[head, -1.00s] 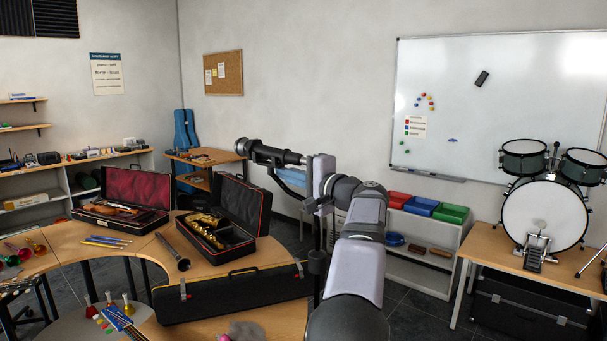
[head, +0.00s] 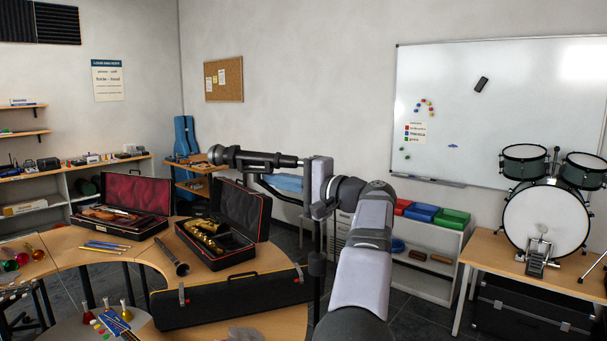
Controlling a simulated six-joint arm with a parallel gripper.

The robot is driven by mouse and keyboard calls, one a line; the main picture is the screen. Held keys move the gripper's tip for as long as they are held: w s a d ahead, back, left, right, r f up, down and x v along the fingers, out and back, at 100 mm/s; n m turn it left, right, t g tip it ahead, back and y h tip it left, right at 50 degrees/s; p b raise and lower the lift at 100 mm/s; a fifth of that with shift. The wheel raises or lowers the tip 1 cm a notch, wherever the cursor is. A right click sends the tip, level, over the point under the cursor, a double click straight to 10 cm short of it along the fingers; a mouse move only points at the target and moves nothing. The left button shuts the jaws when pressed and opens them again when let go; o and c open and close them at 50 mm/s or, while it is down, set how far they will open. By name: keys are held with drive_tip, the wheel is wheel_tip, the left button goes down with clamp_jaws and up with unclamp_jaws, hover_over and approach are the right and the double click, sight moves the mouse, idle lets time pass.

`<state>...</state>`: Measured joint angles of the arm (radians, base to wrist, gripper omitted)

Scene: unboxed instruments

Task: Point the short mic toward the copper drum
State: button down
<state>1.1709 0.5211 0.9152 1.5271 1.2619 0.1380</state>
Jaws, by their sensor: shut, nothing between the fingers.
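My gripper (head: 216,156) is at the end of my arm, which reaches up from the bottom centre and bends left. I make out no copper drum. The drums in view, at the right, are a dark green kit with a white-faced bass drum (head: 543,216).
A curved wooden table at the left holds an open case with a brass instrument (head: 205,235), an open violin case (head: 118,210), a dark clarinet-like tube (head: 172,256) and a long closed black case (head: 230,297). A low shelf with coloured bins (head: 423,213) stands right of my arm.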

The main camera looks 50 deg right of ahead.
drive_tip(key=shift+s+a+n+y, duration=0.3)
drive_tip(key=shift+a+n+y, duration=0.2)
drive_tip(key=shift+n+y, duration=0.3)
drive_tip(key=shift+s+a+b, duration=0.6)
drive_tip(key=shift+a, duration=0.15)
drive_tip(key=shift+s+a+b, duration=0.7)
drive_tip(key=shift+s+b, duration=0.35)
drive_tip(key=shift+s+a+b, duration=0.7)
drive_tip(key=shift+s+b, duration=0.3)
drive_tip(key=shift+b, duration=0.05)
drive_tip(key=shift+r, duration=0.1)
